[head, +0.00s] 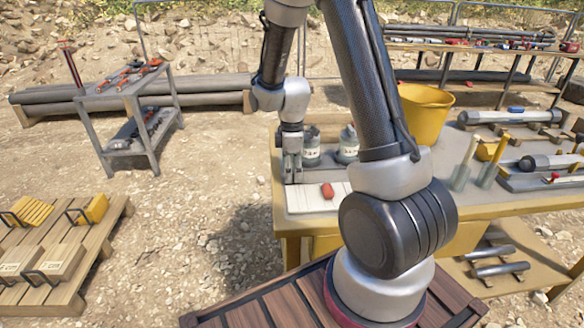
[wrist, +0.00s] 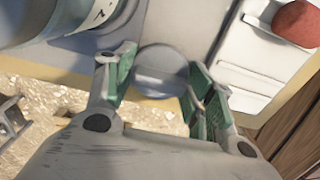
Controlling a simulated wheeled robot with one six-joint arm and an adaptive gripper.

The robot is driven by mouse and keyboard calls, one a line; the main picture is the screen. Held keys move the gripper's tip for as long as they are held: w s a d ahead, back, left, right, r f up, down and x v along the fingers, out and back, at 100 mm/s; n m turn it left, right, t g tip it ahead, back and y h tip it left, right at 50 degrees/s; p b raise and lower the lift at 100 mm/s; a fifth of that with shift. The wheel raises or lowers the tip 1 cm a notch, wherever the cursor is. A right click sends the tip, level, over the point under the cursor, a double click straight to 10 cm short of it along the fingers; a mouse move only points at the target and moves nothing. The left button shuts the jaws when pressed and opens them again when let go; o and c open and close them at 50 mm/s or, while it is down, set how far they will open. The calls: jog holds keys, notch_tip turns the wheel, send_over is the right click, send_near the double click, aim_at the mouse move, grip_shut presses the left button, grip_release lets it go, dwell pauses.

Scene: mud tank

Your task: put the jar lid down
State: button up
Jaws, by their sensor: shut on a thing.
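My gripper (head: 291,170) points down over the left edge of the yellow table (head: 430,200). In the wrist view my gripper (wrist: 158,70) has its green-padded fingers on either side of a round grey disc, the jar lid (wrist: 162,60), and is shut on it. The lid is too small to make out in the head view. A pale jar with dark lettering (head: 311,150) stands just right of my gripper; a jar (wrist: 60,18) also shows at the wrist view's upper left. A second jar (head: 347,145) stands farther right, partly hidden by my arm.
A white slatted board (head: 305,202) lies near the table's front left with a red object (head: 327,190) on it. A yellow bucket (head: 424,115) and several tools are farther right. A pallet (head: 65,275) and a small shelf cart (head: 118,100) stand left, with bare ground between.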

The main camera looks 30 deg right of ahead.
jog(key=o, duration=0.8)
jog(key=shift+f, duration=0.15)
jog(key=shift+o, duration=0.2)
jog(key=s+r+m, duration=0.2)
jog(key=s+r, duration=0.1)
jog(key=r, duration=1.5)
jog(key=s+r+m+t, duration=0.1)
jog(key=s+r+m, duration=0.2)
jog(key=s, duration=0.3)
jog(key=s+r+m+t, duration=0.1)
jog(key=s+r+m, duration=0.2)
jog(key=s, duration=0.4)
jog(key=s+d+r+m+t, duration=0.1)
jog(key=s+r+m+t, duration=0.1)
jog(key=s+m, duration=0.3)
jog(key=shift+s+r, duration=0.4)
jog(key=shift+s, duration=0.45)
